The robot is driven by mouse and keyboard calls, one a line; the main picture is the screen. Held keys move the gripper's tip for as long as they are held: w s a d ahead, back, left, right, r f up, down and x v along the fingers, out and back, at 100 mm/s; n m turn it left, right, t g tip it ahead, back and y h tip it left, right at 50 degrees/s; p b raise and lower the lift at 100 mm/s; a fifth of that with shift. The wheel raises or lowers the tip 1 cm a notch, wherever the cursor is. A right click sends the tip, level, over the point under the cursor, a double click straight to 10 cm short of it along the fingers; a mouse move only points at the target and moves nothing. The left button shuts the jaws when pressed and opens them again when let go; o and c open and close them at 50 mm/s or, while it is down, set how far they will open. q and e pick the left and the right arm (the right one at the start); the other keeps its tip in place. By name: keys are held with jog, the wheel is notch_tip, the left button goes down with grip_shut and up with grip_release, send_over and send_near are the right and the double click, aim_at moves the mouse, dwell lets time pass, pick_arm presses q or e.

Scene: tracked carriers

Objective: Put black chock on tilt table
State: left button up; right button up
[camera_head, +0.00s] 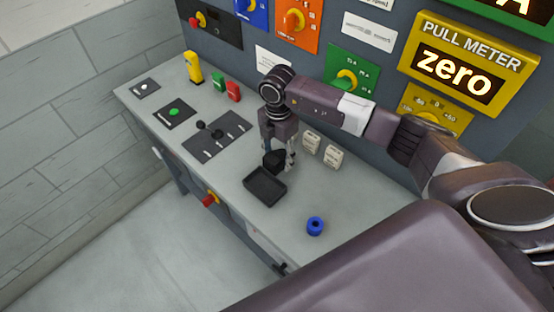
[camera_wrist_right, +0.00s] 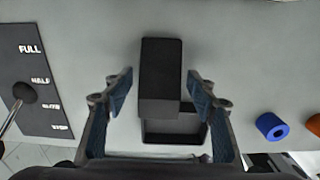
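The black chock (camera_head: 273,160) is a dark block at the far end of a black open tray (camera_head: 265,198). In the right wrist view the chock (camera_wrist_right: 160,70) lies between the fingers and covers part of the tray (camera_wrist_right: 172,139). I cannot tell whether it rests on the tray's rim or beside it. My right gripper (camera_head: 279,157) points down over the chock. In the wrist view its blue-padded fingers (camera_wrist_right: 158,88) are apart, with a gap on each side of the chock. I cannot identify a tilt table for certain. My left gripper is not in view.
A blue ring (camera_head: 315,226) lies right of the tray. A lever panel (camera_head: 217,135) is to the left, with green and red blocks (camera_head: 226,87) behind it. Two pale labelled blocks (camera_head: 322,149) stand right of the gripper. A control wall with a yellow meter (camera_head: 462,72) rises behind.

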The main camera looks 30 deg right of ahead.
aim_at(278, 154)
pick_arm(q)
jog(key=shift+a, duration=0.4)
pick_arm(e)
jog(key=c, duration=1.3)
jog(key=shift+o, duration=0.2)
jog(key=shift+r, duration=0.1)
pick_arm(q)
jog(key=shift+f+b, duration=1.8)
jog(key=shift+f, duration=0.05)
pick_arm(e)
notch_tip(278, 154, up, 20)
